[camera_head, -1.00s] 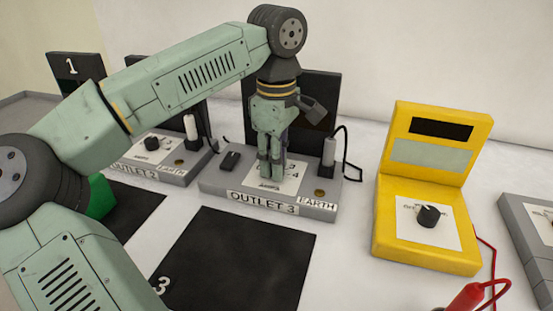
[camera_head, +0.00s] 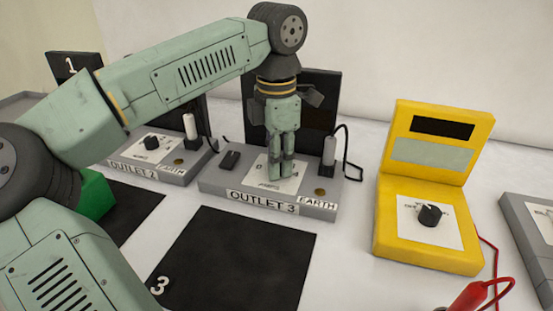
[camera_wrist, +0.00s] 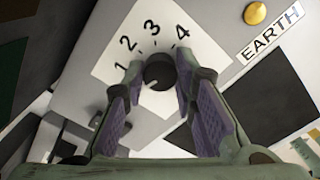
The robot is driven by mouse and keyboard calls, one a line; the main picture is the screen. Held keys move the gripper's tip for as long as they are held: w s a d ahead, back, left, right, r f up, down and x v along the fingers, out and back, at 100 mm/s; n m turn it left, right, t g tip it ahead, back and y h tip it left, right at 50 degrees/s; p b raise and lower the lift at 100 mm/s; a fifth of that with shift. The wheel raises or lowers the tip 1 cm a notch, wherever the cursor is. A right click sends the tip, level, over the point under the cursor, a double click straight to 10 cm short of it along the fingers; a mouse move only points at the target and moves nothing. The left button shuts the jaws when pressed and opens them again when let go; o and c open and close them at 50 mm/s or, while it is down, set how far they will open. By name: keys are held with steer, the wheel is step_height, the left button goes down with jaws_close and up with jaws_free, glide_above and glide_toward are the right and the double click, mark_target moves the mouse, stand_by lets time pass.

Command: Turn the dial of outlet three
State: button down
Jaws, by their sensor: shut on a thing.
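Outlet three (camera_head: 220,188) is a grey box labelled OUTLET 3, standing at the centre of the head view. Its black dial (camera_wrist: 160,70) sits on a white card (camera_wrist: 105,65) numbered 1 to 4, seen in the wrist view. My gripper (camera_head: 281,172) points down over the card and is shut on the dial, with a fingertip on each side of it. In the head view the fingers hide the dial. A light pointer mark shows on the dial's lower side in the wrist view, but its exact setting is hard to tell.
On outlet three, a black switch (camera_head: 230,160) is left of my gripper and a white plug (camera_head: 329,151) is right. Outlet 2 (camera_head: 150,170) stands to the left. A yellow meter (camera_head: 430,245) is to the right. A black mat (camera_head: 240,255) lies in front.

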steer(key=shift+n, duration=0.6)
steer(key=c, duration=1.3)
jaws_free()
steer(key=shift+r, duration=0.1)
step_height(320, 180, up, 12)
steer(key=shift+s, duration=0.1)
